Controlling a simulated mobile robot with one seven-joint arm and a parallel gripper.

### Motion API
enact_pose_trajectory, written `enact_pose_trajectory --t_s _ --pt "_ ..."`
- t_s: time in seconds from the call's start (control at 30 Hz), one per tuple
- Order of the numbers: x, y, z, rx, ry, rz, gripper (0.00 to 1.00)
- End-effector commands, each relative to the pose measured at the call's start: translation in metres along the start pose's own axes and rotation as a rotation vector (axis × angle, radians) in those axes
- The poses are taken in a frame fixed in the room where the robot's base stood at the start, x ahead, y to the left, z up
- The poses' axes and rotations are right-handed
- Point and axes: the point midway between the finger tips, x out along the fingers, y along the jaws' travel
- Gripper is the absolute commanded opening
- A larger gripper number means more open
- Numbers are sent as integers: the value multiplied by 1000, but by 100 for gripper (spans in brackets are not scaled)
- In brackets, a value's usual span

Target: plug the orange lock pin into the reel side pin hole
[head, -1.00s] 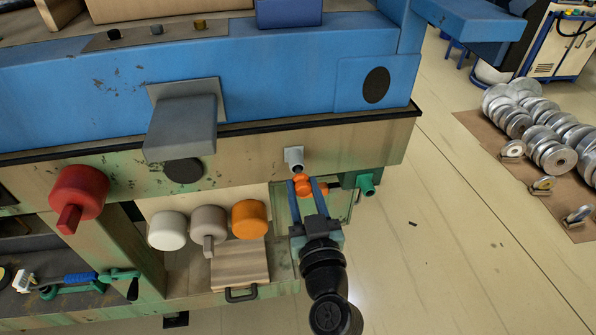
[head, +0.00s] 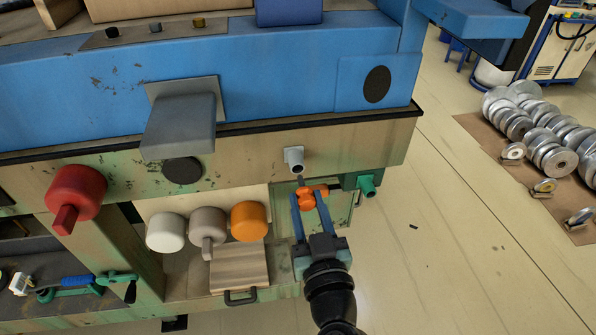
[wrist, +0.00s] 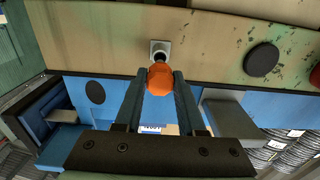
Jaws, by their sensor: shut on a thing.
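The orange lock pin (head: 314,191) is held between the fingertips of my gripper (head: 310,195), which is shut on its orange head. A dark shank points from the head toward the grey square socket (head: 294,155) on the beige front panel, and a gap shows between them in the head view. In the wrist view the orange pin head (wrist: 160,80) sits between the two blue-grey fingers, with the grey socket (wrist: 160,48) right beyond it. The dark shank tip lies close to the socket opening there. I cannot tell whether it touches.
A green pipe stub (head: 367,185) projects right of the socket. White (head: 165,232), taupe (head: 207,224) and orange (head: 249,220) round knobs stand on the shelf at the left. A red knob (head: 76,192) and a grey block (head: 179,128) jut from the bench.

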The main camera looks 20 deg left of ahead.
Motion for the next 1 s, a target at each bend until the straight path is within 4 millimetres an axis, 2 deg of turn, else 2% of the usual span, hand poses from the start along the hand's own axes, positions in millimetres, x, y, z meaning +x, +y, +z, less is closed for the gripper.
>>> enact_pose_trajectory --t_s 0.5,1.0 --pt "-51 0 2 1 0 2 0" --pt "-56 1 1 -1 0 1 0"
